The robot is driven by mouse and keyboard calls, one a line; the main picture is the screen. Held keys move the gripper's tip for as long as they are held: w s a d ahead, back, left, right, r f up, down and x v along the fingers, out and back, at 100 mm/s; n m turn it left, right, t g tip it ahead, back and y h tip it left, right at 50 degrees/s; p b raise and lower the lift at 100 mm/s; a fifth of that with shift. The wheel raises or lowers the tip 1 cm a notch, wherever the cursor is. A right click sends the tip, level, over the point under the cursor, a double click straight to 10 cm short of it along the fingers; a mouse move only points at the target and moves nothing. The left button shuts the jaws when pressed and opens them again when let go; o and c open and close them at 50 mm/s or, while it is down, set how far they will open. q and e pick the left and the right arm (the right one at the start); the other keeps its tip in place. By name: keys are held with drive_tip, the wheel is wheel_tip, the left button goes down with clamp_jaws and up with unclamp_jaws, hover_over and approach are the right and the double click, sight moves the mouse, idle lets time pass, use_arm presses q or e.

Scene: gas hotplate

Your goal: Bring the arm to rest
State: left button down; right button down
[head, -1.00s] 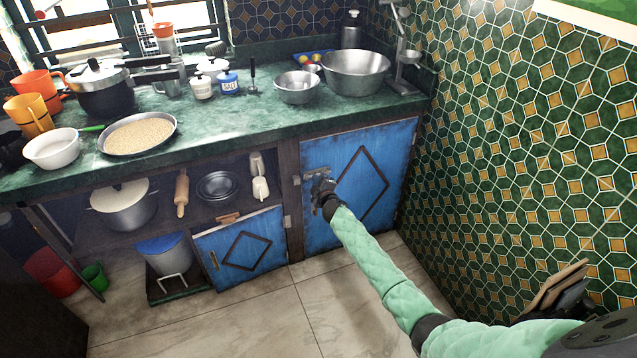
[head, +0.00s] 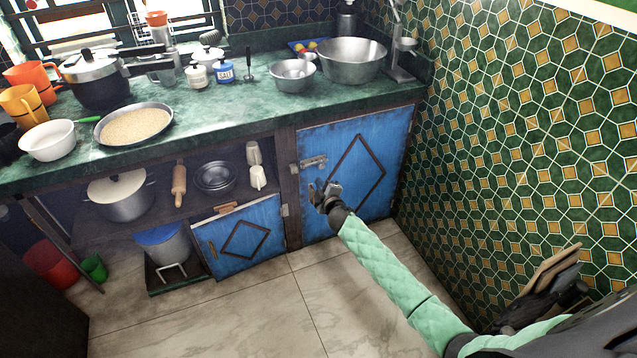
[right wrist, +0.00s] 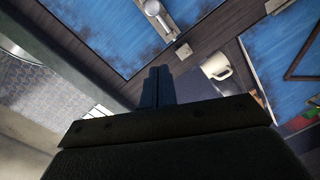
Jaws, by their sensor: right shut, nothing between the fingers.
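My right gripper (head: 322,193) is shut and empty in the head view, in front of the tall blue cabinet door (head: 372,172). It hangs a little below the door's metal latch (head: 312,162), apart from it. The right arm in its green quilted sleeve comes in from the lower right. In the right wrist view the closed fingers (right wrist: 158,85) point toward the wooden post between the blue doors, and the latch (right wrist: 158,18) shows above them. The tall door looks closed. My left gripper is not in the head view.
The green counter (head: 240,107) carries a pressure cooker (head: 95,80), a pan of grain (head: 133,125) and metal bowls (head: 350,58). The lower blue panel (head: 242,240) stands beside the tall door. A tiled wall (head: 530,150) bounds the right. The floor (head: 250,310) in front is clear.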

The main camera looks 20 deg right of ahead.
idle(0.3)
